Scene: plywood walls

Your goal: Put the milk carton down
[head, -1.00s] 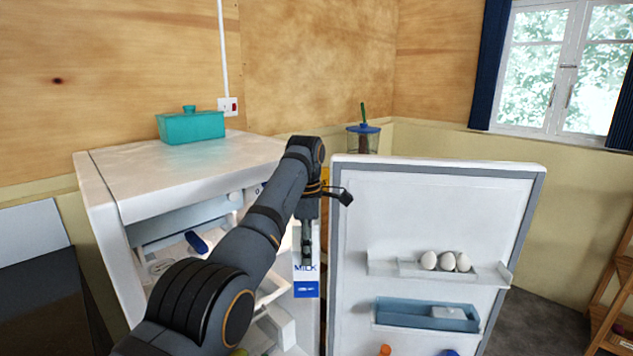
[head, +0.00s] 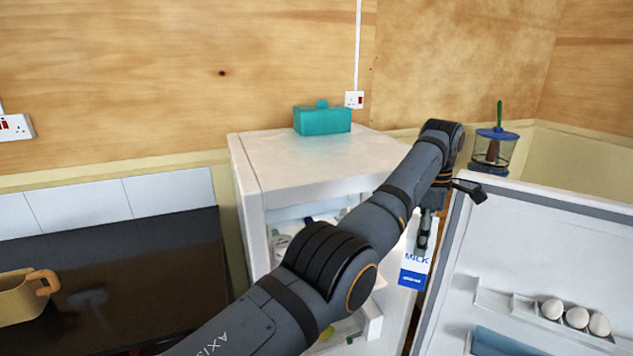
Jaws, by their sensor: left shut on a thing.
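The milk carton (head: 413,272) is white and blue with "MILK" on its side. It hangs upright below my left gripper (head: 423,240), which is shut on its upper part. The carton is in front of the gap between the open fridge body and its door. My left arm covers much of the fridge interior. My right gripper is not in view.
The white fridge (head: 250,210) stands open, with a teal lidded box (head: 322,120) on top. Its door (head: 560,240) holds eggs (head: 577,317) on a shelf. A blue-lidded jar (head: 493,150) stands behind the door.

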